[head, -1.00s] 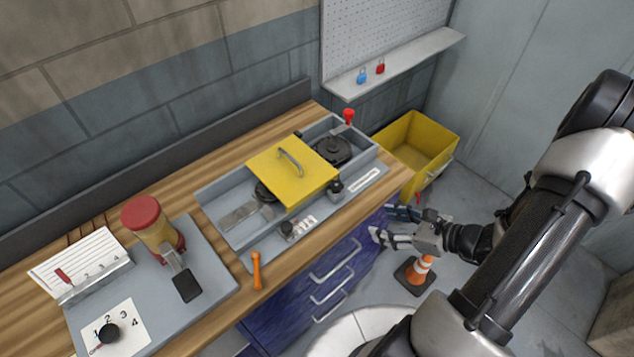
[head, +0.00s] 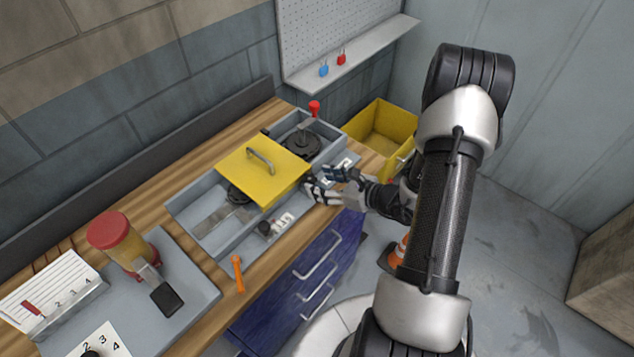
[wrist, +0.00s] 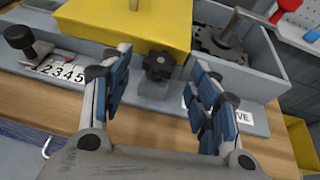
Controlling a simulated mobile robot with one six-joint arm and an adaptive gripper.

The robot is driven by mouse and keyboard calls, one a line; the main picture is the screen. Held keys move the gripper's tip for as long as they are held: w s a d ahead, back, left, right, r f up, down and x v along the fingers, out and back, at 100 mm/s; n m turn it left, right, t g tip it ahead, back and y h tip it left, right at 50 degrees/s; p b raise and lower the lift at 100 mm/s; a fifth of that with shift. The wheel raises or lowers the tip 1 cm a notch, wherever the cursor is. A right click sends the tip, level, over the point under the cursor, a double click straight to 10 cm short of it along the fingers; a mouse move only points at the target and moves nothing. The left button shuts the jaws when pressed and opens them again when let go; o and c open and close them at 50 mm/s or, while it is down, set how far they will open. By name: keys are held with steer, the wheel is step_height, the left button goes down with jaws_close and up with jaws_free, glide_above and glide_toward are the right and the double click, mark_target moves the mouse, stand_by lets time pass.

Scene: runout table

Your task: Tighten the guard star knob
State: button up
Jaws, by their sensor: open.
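The black star knob (wrist: 158,66) sits on a grey bracket at the front edge of the yellow guard (wrist: 165,22). In the wrist view it lies between and beyond my open, empty fingers. In the head view my gripper (head: 323,183) is at the bench's front edge beside the yellow guard (head: 235,165), and it largely hides the knob. I cannot see any contact with the knob.
A dial knob (wrist: 22,38) with a number scale is left of the star knob. A red-handled crank (head: 314,108) stands behind right. An orange-handled tool (head: 238,272) lies at the front edge. A yellow bin (head: 382,135) is right of the bench.

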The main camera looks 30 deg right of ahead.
mark_target(311, 180)
steer(key=shift+x, duration=1.3)
steer(key=shift+c, duration=0.2)
steer(key=c, duration=1)
steer(key=shift+a+m+h+b, duration=0.1)
steer(key=shift+m+h+b, duration=0.2)
steer(key=shift+b, duration=0.1)
steer(key=m+h+b, duration=0.1)
steer(key=m+t+h+b, duration=0.1)
steer(key=m+h, duration=0.1)
steer(key=shift+s+a+f+b, duration=0.1)
steer(key=shift+s+a+b, duration=0.05)
steer(key=shift+a+b, duration=0.2)
steer(key=shift+a+m+h+b, duration=0.15)
steer(key=shift+m+h+b, duration=0.2)
steer(key=shift+m+h, duration=0.4)
steer(key=shift+a+m+h+b, duration=0.15)
steer(key=shift+m+h+b, duration=0.3)
steer(key=shift+h, duration=0.5)
